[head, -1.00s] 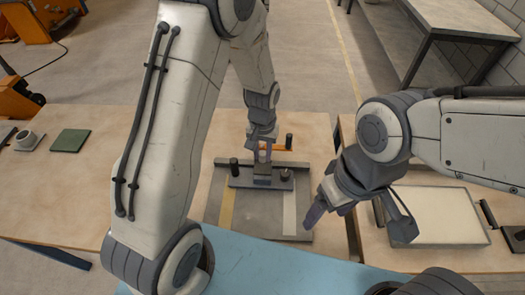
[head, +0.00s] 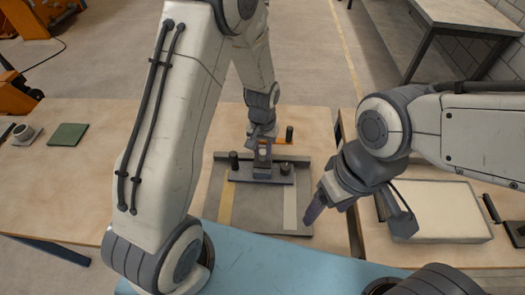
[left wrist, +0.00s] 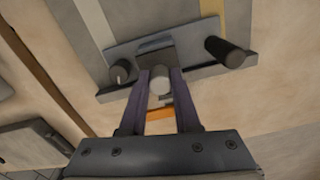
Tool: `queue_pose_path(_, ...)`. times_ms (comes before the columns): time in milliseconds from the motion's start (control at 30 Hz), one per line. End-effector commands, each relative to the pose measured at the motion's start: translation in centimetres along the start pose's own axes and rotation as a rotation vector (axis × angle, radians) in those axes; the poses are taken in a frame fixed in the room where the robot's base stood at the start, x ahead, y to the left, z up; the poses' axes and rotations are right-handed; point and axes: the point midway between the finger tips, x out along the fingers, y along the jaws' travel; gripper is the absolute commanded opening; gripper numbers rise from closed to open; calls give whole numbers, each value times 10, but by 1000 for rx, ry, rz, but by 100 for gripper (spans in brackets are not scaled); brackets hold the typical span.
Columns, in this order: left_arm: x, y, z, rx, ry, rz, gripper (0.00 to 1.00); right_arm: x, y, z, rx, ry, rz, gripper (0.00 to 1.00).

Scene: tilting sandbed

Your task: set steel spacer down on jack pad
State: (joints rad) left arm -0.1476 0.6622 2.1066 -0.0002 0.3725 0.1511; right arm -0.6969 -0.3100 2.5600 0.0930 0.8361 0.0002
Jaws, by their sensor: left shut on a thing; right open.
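My left gripper (head: 263,155) points down over the dark crossbar at the back of the grey sandbed plate (head: 258,208). In the left wrist view its two purple fingers (left wrist: 160,78) are shut on a small light-grey cylinder, seemingly the steel spacer (left wrist: 160,85). A dark block, seemingly the jack pad (head: 262,175), stands mid-crossbar; it also shows just beyond the fingertips in the left wrist view (left wrist: 155,50). I cannot tell whether spacer and block touch. My right gripper (head: 311,215) is open and empty near the plate's right edge.
Black knobs (head: 234,160) stand on the crossbar on both sides of the block. An orange piece with a black knob (head: 289,134) lies behind it. A shallow pale tray (head: 440,210) is on the right table.

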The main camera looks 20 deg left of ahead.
Motion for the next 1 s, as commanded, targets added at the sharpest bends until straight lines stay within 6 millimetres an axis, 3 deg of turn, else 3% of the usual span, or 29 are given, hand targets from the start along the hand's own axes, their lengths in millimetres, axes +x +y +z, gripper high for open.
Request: queue_pose_path(1000, 8, 0, 0, 0, 0, 0, 0, 4, 0, 0, 0, 0, 0, 74)
